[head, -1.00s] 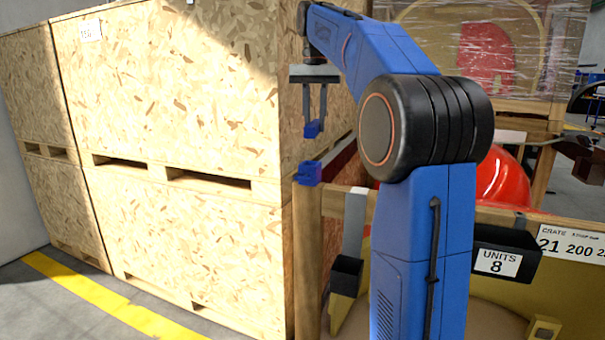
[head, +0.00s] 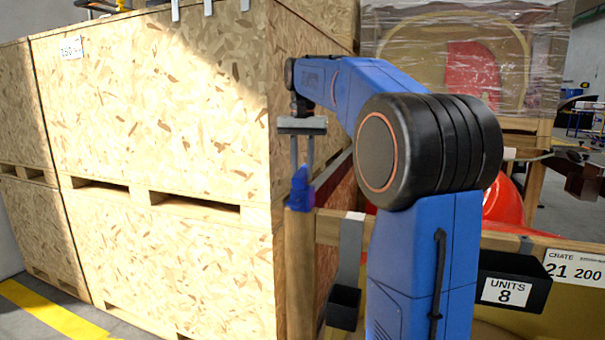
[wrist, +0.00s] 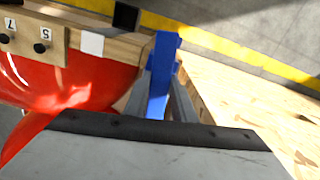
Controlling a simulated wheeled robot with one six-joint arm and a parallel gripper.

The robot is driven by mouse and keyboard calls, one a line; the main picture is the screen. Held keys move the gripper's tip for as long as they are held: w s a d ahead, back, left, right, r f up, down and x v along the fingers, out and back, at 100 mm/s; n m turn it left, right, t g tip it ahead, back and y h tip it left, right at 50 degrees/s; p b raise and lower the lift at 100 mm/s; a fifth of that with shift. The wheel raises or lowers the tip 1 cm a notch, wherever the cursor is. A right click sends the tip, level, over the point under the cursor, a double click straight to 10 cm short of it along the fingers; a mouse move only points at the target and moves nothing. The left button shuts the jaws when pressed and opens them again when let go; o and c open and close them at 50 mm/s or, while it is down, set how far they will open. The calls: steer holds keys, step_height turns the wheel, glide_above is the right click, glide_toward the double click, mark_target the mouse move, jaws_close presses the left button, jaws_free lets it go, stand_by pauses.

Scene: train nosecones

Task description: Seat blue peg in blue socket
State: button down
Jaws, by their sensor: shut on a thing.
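My gripper (head: 302,165) points down at the top of a wooden post, with its two grey fingers shut on the blue peg (head: 300,178). The blue socket (head: 297,201) sits on top of the post, directly below the peg. Peg and socket run together as one blue shape in the head view, with no gap visible between them. How deep the peg sits in the socket cannot be told. In the wrist view the blue peg (wrist: 158,98) shows between the fingers, in line with the blue beyond it; the boundary between peg and socket is unclear there.
Large chipboard crates (head: 150,120) stand close on the left. A black bin marked UNITS 8 (head: 507,285) hangs on the front of the wooden frame. A red nosecone (wrist: 70,80) lies inside the frame, beside the post. A wrapped crate (head: 470,65) stands behind.

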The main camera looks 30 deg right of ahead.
mark_target(303, 171)
steer(key=shift+f, duration=0.55)
steer(key=shift+f, duration=0.45)
steer(key=c, duration=1.5)
jaws_free()
step_height(303, 171, up, 13)
steer(key=shift+f, duration=0.1)
